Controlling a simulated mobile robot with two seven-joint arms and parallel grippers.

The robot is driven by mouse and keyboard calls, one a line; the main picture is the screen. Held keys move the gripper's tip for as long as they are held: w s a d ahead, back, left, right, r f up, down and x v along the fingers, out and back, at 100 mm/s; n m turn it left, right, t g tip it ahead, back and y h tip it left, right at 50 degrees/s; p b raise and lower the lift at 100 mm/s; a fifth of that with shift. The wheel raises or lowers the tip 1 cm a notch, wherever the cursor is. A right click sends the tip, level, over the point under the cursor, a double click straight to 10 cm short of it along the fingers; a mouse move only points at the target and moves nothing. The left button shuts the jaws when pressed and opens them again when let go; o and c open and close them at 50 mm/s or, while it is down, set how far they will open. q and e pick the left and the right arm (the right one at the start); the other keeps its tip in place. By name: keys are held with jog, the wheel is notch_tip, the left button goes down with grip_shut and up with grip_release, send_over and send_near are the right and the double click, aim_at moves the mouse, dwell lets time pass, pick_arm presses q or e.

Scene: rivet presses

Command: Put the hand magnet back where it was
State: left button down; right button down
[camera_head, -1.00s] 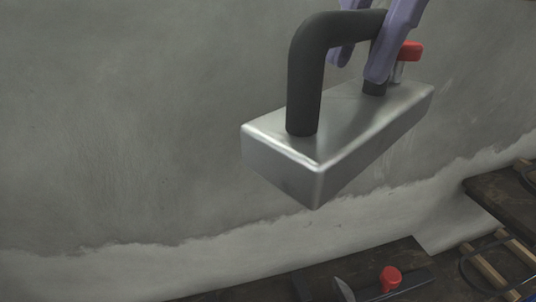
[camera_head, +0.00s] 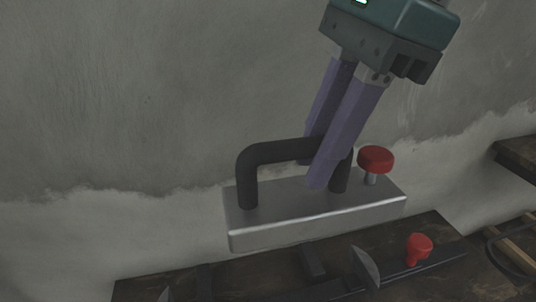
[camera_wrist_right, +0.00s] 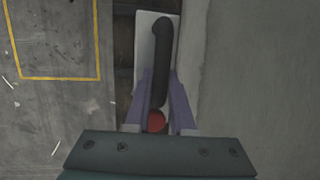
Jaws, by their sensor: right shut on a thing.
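The hand magnet (camera_head: 310,212) is a silver block with a black bar handle and a red knob (camera_head: 376,159) at its right end. My right gripper (camera_head: 314,172) is shut on the black handle, near the knob end, with its purple fingers on either side. The magnet appears held above the dark shelf in front of the wall; the gap under it is hard to judge. In the right wrist view the magnet (camera_wrist_right: 144,48) lies lengthwise between the fingers, with the red knob close to the gripper body. My left gripper is not in view.
The dark wooden shelf (camera_head: 236,285) below carries a tool with a red knob (camera_head: 419,247) and a curved metal piece (camera_head: 365,268). Another shelf (camera_head: 516,152) is at the right. The grey wall stands close behind. The right wrist view shows floor with a yellow line (camera_wrist_right: 58,78).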

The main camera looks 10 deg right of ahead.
notch_tip(320, 180, down, 10)
jog(key=shift+p, duration=0.45)
jog(key=shift+r, duration=0.1)
jog(key=shift+f+b, duration=0.6)
jog(key=shift+b, duration=0.15)
jog(key=c, duration=0.8)
grip_release()
jog(key=shift+o, duration=0.2)
jog(key=shift+r, duration=0.1)
